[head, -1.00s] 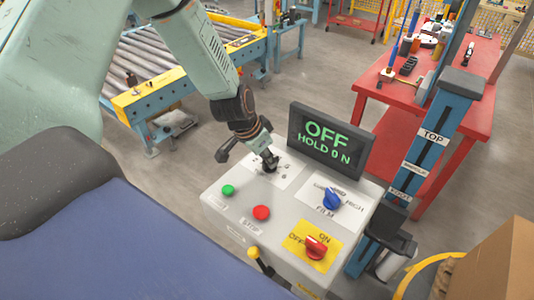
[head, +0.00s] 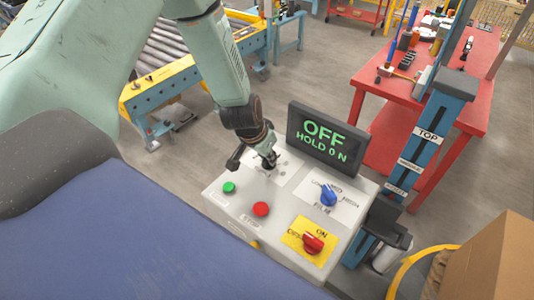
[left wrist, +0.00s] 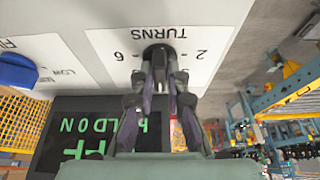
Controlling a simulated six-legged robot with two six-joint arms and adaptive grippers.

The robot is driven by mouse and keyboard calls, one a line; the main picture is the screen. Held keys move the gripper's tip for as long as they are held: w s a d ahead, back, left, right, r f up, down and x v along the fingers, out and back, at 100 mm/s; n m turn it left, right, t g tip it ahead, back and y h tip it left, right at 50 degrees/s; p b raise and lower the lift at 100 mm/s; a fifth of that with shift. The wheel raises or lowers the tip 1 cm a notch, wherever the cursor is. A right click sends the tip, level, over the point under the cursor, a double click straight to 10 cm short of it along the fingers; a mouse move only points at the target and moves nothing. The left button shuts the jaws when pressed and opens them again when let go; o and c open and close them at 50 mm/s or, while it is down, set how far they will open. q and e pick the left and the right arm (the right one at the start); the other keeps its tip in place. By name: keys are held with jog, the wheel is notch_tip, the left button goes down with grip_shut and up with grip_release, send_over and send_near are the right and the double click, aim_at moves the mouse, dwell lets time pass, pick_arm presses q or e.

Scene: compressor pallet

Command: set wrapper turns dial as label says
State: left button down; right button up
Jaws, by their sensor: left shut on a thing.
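My left gripper (head: 267,158) points down at the back left of the grey control panel (head: 225,208). In the left wrist view its fingers (left wrist: 160,75) are shut on the black turns dial (left wrist: 158,50), one on each side. The plate (left wrist: 115,52) around the dial reads "TURNS", with a 2 and a 6 readable; other marks are hidden. In the head view the gripper covers most of the dial. The display (head: 325,138) reads "OFF" and "HOLD 0 N". I cannot read which number the dial points to. No label stating a number of turns is readable.
On the panel are a green button (head: 229,187), a red button (head: 261,209), a blue film knob (head: 328,196) and a red on/off switch (head: 312,243). A blue post (head: 430,135) stands behind. A cardboard box (head: 495,265) is at right. A red table (head: 390,88) stands beyond.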

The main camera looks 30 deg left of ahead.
dwell(0.3)
pick_arm(q)
jog(key=c, duration=1.3)
grip_release()
jog(key=shift+w, duration=0.1)
jog(key=shift+c, duration=0.2)
jog(key=shift+r, duration=0.1)
jog(key=v, duration=1.2)
jog(key=shift+d, duration=0.1)
